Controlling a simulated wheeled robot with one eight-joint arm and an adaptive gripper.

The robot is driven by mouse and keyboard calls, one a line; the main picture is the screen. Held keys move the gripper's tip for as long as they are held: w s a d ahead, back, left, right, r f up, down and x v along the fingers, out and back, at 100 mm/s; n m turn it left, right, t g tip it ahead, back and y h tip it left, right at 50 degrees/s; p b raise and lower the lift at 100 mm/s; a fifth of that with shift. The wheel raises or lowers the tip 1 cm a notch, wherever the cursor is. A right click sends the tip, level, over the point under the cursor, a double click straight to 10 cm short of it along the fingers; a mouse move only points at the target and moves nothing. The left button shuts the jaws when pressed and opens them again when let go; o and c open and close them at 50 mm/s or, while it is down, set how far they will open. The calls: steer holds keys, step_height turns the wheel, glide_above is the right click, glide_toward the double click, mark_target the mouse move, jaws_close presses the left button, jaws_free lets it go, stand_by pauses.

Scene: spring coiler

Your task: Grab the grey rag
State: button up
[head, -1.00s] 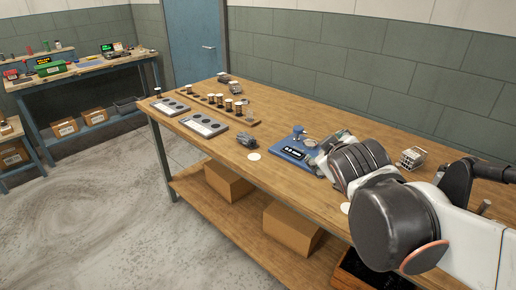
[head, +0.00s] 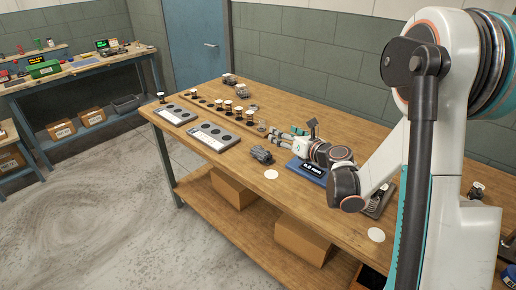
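A crumpled dark grey item (head: 261,154), which looks like the grey rag, lies on the wooden workbench (head: 232,172) near its front edge. My gripper (head: 274,134) is just behind and right of it in the picture, with its fingers pointing left over the bench. The gripper looks empty, but its fingers are too small to tell their opening. The rag is in full view, with no visible contact with the gripper.
A blue device with a display (head: 307,170) sits right of the rag, partly behind my wrist. Two grey trays with round wells (head: 213,137) and a rack of black-and-white pieces (head: 225,108) stand left. A white disc (head: 271,174) lies in front.

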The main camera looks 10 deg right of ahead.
mark_target(268, 154)
steer(key=f+n, duration=0.1)
steer(key=f, duration=0.2)
steer(key=s+f+n+g, duration=0.1)
steer(key=f, duration=0.2)
steer(key=f+n+g, duration=0.1)
steer(key=f+n, duration=0.1)
steer(key=f, duration=0.1)
steer(key=shift+s+d+f, duration=0.15)
steer(key=shift+d, duration=0.15)
steer(key=shift+a+f+g, duration=0.1)
steer(key=shift+f+g, duration=0.1)
steer(key=shift+g, duration=0.2)
steer(key=b+x, duration=0.1)
steer(key=x, duration=0.3)
steer(key=b+x, duration=0.1)
steer(key=x, duration=0.4)
steer(key=b+x, duration=0.1)
steer(key=x, duration=0.3)
steer(key=shift+w+a+r+b, duration=0.15)
steer(key=shift+w+a+b, duration=0.1)
steer(key=shift+a+b, duration=0.1)
steer(key=shift+d+y, duration=0.1)
steer(key=shift+y, duration=0.2)
steer(key=c, duration=1)
